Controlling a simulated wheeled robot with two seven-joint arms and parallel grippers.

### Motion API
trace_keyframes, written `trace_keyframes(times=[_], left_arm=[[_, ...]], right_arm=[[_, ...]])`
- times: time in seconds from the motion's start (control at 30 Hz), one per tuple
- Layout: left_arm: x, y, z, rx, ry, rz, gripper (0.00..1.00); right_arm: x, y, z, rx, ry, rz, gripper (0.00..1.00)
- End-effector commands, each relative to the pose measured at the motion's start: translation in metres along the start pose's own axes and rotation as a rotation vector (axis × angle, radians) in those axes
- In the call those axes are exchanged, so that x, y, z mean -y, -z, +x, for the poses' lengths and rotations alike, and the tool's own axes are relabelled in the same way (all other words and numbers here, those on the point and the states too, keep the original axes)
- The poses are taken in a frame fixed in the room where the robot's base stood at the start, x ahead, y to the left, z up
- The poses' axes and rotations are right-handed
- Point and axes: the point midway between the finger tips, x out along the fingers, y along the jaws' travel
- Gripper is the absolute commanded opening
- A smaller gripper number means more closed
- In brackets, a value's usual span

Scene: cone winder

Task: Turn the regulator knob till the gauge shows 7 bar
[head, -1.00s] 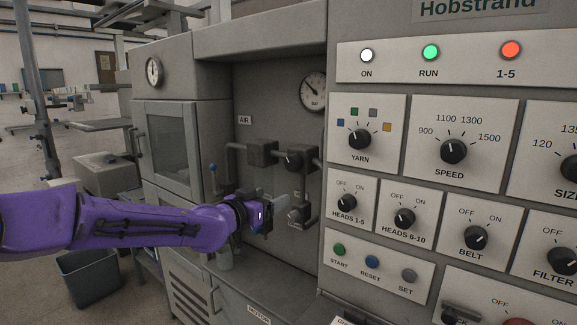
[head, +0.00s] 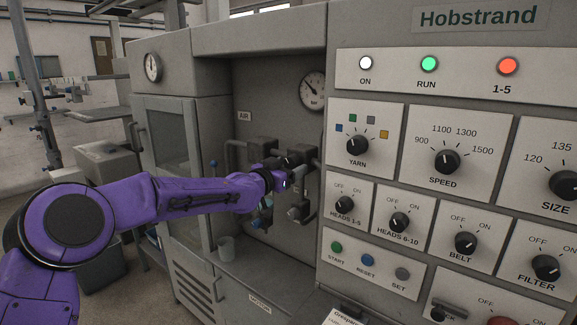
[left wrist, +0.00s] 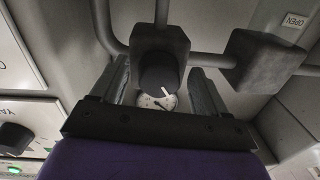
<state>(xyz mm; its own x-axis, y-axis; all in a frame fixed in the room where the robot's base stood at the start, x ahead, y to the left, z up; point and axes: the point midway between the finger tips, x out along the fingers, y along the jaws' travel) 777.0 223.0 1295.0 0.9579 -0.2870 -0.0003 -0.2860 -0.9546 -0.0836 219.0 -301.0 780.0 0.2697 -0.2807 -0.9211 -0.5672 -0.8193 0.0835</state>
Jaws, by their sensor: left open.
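The regulator knob (left wrist: 157,76) is dark and round with a white pointer mark, on a square block in the air pipe. My left gripper (left wrist: 158,90) is open, with one finger on each side of the knob and visible gaps to it. In the head view my left gripper (head: 284,180) is at the pipework in the recess, partly covering the knob area. The round gauge (head: 313,90) is on the recess wall above; its needle points to the upper left, and its figures are too small to read. My right gripper is not in view.
A control panel (head: 395,215) with knobs and lamps stands right of the recess. Grey pipes and a second block (left wrist: 262,62) are close beside the left gripper. A cabinet with a glass door (head: 167,140) is on the left.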

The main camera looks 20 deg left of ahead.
Motion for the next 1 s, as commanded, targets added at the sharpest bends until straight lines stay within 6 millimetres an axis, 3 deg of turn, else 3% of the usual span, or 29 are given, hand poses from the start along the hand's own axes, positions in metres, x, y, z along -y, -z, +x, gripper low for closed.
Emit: trace_keyframes(times=[0.03,0.2,0.63,1.0], left_arm=[[0.0,0.0,0.0,0.0,0.0,0.0,0.75],[0.0,0.0,0.0,0.0,0.0,0.0,0.19],[0.0,-0.001,0.0,-0.006,0.001,0.07,0.19],[0.001,-0.003,0.0,-0.022,0.002,0.367,0.19]], right_arm=[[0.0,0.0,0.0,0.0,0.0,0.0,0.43],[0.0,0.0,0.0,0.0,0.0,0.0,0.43],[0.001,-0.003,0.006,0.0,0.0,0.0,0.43],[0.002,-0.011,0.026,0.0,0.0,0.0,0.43]])
